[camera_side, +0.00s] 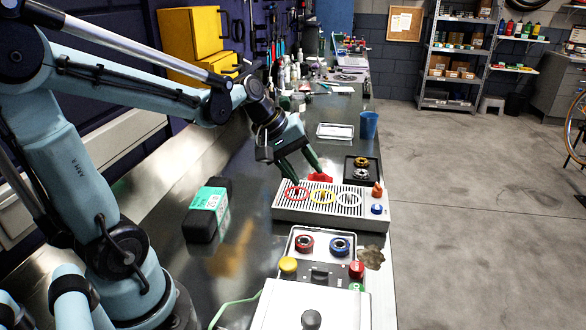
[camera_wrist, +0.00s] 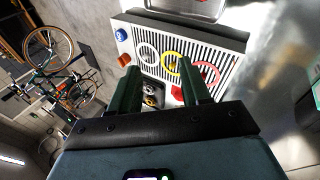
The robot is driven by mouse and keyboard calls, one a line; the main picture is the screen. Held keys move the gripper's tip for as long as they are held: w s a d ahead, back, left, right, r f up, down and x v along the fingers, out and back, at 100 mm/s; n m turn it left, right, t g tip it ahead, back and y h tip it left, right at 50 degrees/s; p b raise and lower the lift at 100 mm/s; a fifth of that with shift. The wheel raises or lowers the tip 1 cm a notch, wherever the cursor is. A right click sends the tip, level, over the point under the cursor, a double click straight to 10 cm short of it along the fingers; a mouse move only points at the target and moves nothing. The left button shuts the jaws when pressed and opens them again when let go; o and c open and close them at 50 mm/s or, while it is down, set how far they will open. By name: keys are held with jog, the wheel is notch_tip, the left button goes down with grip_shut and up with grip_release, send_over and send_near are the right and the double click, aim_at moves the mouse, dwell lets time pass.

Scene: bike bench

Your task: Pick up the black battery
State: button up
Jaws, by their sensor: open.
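The black battery (camera_side: 208,212) is a dark block with a green and white label on top. It lies on the dark bench top at the left, in front of my arm, in the side view. My gripper (camera_side: 307,176) is open and empty, to the right of the battery and farther back, over the back edge of a grilled panel. In the wrist view my gripper (camera_wrist: 158,80) points at the panel, its two dark green fingers apart.
The grilled panel (camera_side: 280,213) carries red, yellow and white rings and two knobs. A red object (camera_side: 320,178) lies behind it, by the fingers. A black tray (camera_side: 374,176), a blue cup (camera_side: 369,124) and a button box (camera_side: 320,272) stand nearby. Bench around the battery is clear.

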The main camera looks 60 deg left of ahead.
jog(key=w+a+f+n, duration=0.1)
jog(key=a+n, duration=0.2)
jog(key=w+a+f+n+t+h, duration=0.1)
jog(key=w+a+n, duration=0.1)
jog(key=a+n, duration=0.1)
jog(key=w+a+f+n+h, duration=0.1)
jog(key=a+n, duration=0.2)
jog(key=a, duration=0.2)
jog(key=shift+w+a, duration=0.1)
jog(key=shift+w, duration=0.15)
jog(key=s+a+f+n+t+h, duration=0.1)
jog(key=a+f+n, duration=0.1)
jog(key=a, duration=0.2)
jog(key=s+a+f+n+t, duration=0.1)
jog(key=a+f+n+t, duration=0.1)
jog(key=a+n, duration=0.1)
jog(key=s+a+f+n+t+h, duration=0.1)
jog(key=a+f+n, duration=0.1)
jog(key=a, duration=0.3)
jog(key=shift+s+a+f+n+h, duration=0.15)
jog(key=shift+s+a+n+h, duration=0.15)
jog(key=shift+n, duration=0.4)
jog(key=shift+f, duration=0.15)
jog(key=x, duration=0.6)
jog(key=shift+w, duration=0.25)
jog(key=shift+x, duration=2.75)
jog(key=shift+s+d, duration=0.1)
jog(key=shift+d, duration=0.05)
jog(key=c, duration=0.8)
